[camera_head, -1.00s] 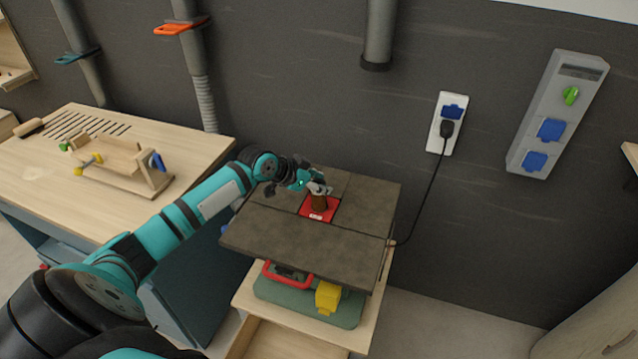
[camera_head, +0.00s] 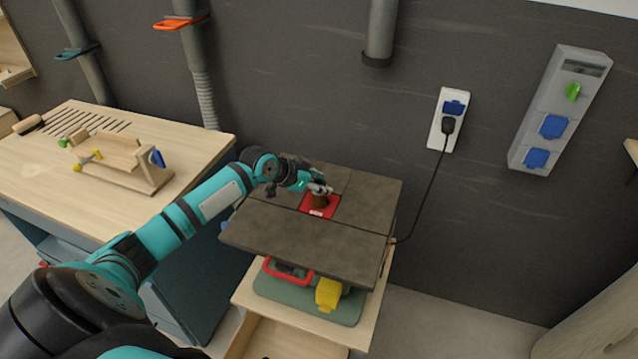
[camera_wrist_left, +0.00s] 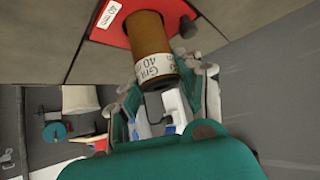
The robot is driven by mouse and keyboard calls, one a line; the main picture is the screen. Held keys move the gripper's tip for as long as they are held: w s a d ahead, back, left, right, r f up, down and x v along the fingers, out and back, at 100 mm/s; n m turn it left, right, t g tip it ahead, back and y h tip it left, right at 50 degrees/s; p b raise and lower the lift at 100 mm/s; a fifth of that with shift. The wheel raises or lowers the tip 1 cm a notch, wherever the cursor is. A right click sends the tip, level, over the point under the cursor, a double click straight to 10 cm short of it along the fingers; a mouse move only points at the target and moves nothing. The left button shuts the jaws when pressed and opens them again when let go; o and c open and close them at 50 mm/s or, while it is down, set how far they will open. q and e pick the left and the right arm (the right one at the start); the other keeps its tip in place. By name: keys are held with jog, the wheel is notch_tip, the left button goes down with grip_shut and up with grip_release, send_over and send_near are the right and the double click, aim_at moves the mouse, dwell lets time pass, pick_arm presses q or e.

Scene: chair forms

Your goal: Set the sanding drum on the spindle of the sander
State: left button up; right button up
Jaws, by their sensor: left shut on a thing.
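The sanding drum (camera_head: 319,201) is a brown cylinder with a white "Grit 40" band, which reads clearly in the left wrist view (camera_wrist_left: 151,38). My left gripper (camera_head: 320,189) is shut on its banded end; the fingers also show in the left wrist view (camera_wrist_left: 166,88). The drum is over the red insert (camera_head: 331,210) of the sander's dark table (camera_head: 290,237). I cannot tell whether its far end touches the insert. A short dark post (camera_wrist_left: 187,27) stands beside the drum in the left wrist view. I cannot make out the spindle. My right gripper is out of view.
The sander's base has a yellow part (camera_head: 328,294) and stands on a wooden stand. A workbench (camera_head: 190,150) with a wooden jig (camera_head: 125,163) is at left. A black cable (camera_head: 432,190) runs from the wall socket (camera_head: 448,138) to the sander's right side.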

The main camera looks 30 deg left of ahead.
pick_arm(q)
jog(key=shift+f+b, duration=0.3)
jog(key=shift+f, duration=0.25)
jog(key=o, duration=1.3)
jog(key=v, duration=1.2)
